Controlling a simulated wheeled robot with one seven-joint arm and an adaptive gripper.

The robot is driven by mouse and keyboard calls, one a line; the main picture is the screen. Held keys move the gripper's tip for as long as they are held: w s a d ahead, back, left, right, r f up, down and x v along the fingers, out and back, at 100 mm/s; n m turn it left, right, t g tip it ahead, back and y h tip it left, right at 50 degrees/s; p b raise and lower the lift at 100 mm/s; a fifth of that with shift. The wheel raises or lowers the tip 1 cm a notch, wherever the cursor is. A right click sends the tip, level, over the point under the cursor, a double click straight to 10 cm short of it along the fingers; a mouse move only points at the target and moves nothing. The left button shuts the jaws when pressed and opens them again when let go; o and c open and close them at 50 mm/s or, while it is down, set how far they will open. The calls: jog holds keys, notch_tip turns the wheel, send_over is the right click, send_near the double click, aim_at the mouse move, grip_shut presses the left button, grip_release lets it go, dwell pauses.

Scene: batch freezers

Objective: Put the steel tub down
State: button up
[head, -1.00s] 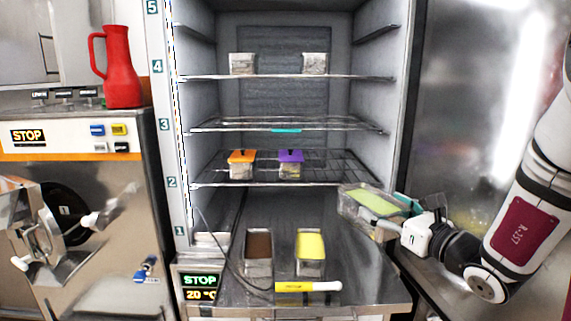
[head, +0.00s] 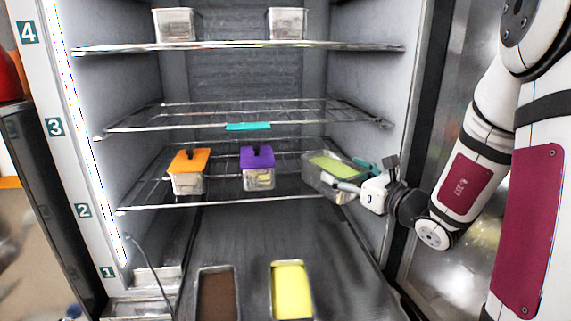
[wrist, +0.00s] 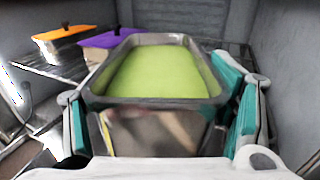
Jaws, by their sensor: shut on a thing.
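The steel tub (head: 318,184) holds a light green filling and has no lid. My gripper (head: 352,178) is shut on it from the right. In the head view the tub is at the right end of shelf 2, to the right of the purple-lidded tub. In the wrist view the tub (wrist: 150,125) fills the middle, between teal finger pads on both sides, and looks about level. I cannot tell whether its base touches the shelf (head: 135,207).
On shelf 2 stand an orange-lidded tub (head: 187,182) and a purple-lidded tub (head: 258,178). A wire shelf with a teal tag (head: 248,127) is above. Tubs with brown (head: 218,295) and yellow (head: 288,290) fillings stand below. The cabinet's right wall is close to my gripper.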

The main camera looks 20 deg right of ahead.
jog(key=w+d, duration=0.1)
jog(key=w, duration=0.4)
jog(key=w+d, duration=0.1)
jog(key=w, duration=0.4)
jog(key=w+d+p, duration=0.1)
jog(key=w, duration=0.5)
jog(key=shift+d+r, duration=0.1)
jog(key=shift+f+p, duration=0.5)
jog(key=shift+f, duration=1.25)
jog(key=shift+w, duration=0.1)
jog(key=o, duration=1.7)
jog(key=shift+f, duration=0.2)
jog(key=shift+o, duration=0.2)
